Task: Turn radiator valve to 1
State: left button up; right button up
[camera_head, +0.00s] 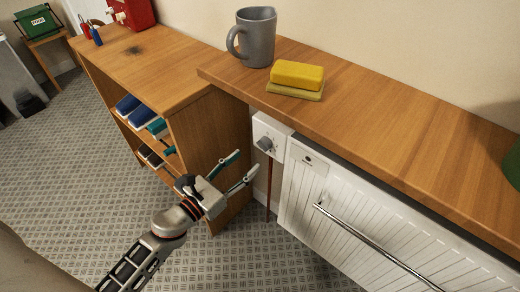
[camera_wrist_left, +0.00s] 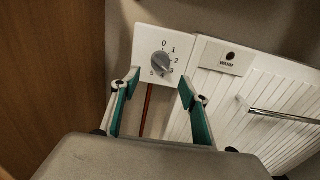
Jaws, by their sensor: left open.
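The radiator valve is a grey round knob (camera_head: 264,143) on a white box (camera_head: 270,125) under the wooden shelf, left of the white radiator (camera_head: 390,215). In the left wrist view the knob (camera_wrist_left: 160,64) has the numbers 0 to 5 around it. Its ridge slants to the lower right, seemingly near 3 or 4; the exact setting is hard to read. My left gripper (camera_head: 244,164) is open and empty, below and left of the knob and apart from it. In the left wrist view its green-padded fingers (camera_wrist_left: 159,82) spread on either side below the knob. My right gripper is out of view.
A wooden cabinet (camera_head: 205,130) stands close on the left. A metal rail (camera_head: 375,245) crosses the radiator front. A reddish pipe (camera_wrist_left: 147,110) runs down below the valve.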

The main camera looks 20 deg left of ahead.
aim_at(261, 148)
pick_arm(q)
jog(key=p+x, duration=0.1)
jog(key=x, duration=0.6)
jog(key=shift+w+d, duration=0.15)
jog(key=shift+w, duration=0.15)
jog(key=c, duration=1.1)
